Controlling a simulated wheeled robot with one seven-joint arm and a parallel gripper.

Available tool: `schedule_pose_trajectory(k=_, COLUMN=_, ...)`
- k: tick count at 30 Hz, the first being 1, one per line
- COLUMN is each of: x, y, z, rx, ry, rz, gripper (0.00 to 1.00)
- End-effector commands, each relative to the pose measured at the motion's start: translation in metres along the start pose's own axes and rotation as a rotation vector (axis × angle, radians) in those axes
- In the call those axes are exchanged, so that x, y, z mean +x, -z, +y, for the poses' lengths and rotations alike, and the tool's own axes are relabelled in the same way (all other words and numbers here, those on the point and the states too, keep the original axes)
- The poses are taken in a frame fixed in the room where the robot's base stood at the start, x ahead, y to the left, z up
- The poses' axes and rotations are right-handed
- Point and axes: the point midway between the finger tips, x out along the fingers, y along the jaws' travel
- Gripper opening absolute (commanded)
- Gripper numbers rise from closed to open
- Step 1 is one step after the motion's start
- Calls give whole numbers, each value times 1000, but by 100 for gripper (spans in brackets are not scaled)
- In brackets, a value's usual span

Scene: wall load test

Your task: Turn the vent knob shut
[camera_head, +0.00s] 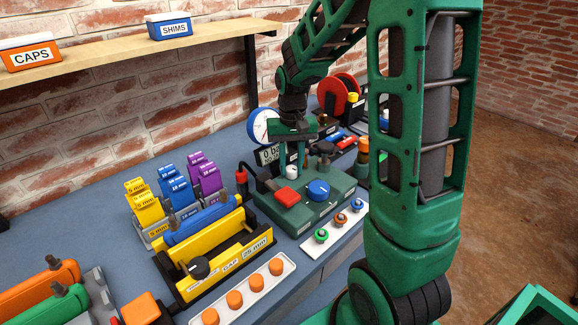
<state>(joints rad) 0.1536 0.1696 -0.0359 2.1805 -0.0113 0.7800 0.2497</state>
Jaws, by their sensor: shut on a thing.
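The green test unit (299,218) stands on the bench near the middle of the head view. A small pale knob (291,173) sits towards its back, below my gripper (292,163); it looks to be the vent knob, but no label on it is legible. My gripper points down from above and is shut on this knob, with the fingers partly hiding it.
A round gauge (263,126) and a digital display (268,155) stand behind the unit. A dark knob on a post (325,149) is close right of the gripper. A white strip with small coloured knobs (333,227) lies in front. A yellow fixture (213,257) stands at left.

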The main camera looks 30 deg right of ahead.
Motion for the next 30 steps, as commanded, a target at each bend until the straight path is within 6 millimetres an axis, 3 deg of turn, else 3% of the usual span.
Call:
schedule_pose_trajectory(k=12, x=-2, y=2, z=-1, rx=161, ry=3, rz=7, gripper=5)
schedule_pose_trajectory(k=27, x=-2, y=2, z=-2, rx=176, ry=3, rz=7, gripper=5)
schedule_pose_trajectory(k=28, x=-2, y=2, z=-2, rx=176, ry=4, rz=7, gripper=32)
schedule_pose_trajectory(k=30, x=-2, y=2, z=-2, rx=176, ry=3, rz=6, gripper=46)
